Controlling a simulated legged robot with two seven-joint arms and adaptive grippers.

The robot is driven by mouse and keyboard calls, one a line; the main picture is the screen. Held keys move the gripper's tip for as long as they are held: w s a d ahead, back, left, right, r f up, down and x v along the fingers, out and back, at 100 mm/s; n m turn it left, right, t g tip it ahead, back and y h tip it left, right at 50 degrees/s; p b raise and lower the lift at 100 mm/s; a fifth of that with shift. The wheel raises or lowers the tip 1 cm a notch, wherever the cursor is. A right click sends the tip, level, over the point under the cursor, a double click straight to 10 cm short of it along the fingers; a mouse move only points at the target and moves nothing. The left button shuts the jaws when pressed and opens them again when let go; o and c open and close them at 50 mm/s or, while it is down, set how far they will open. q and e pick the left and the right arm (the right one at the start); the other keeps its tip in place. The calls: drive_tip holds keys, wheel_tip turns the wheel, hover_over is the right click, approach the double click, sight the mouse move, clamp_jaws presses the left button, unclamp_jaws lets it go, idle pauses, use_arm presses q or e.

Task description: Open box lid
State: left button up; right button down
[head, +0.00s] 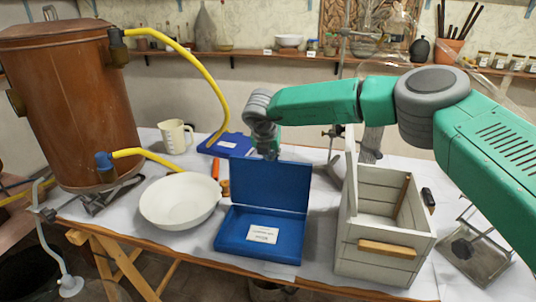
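A blue box (232,240) sits near the table's front edge with its lid (268,185) standing up at the back. A white label lies in its shallow base. A pale wooden box (385,262) with a wooden handle on its front stands to the right. An upright pale panel (351,175) rises at its left side, and its top is open. My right gripper (268,150) points down at the top edge of the blue lid. I cannot tell whether it touches the lid. Its fingers are small and dark, and their opening is unclear. My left gripper is out of view.
A white bowl (180,201) stands left of the blue box. A copper vessel (70,105) with yellow hoses fills the left. A measuring jug (175,137) and a flat blue item (228,145) lie behind. A metal stand (475,255) is at the right.

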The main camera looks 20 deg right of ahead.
drive_tip(key=shift+w+a+r, duration=0.15)
drive_tip(key=shift+w+a, duration=0.1)
drive_tip(key=shift+w, duration=0.05)
idle(0.4)
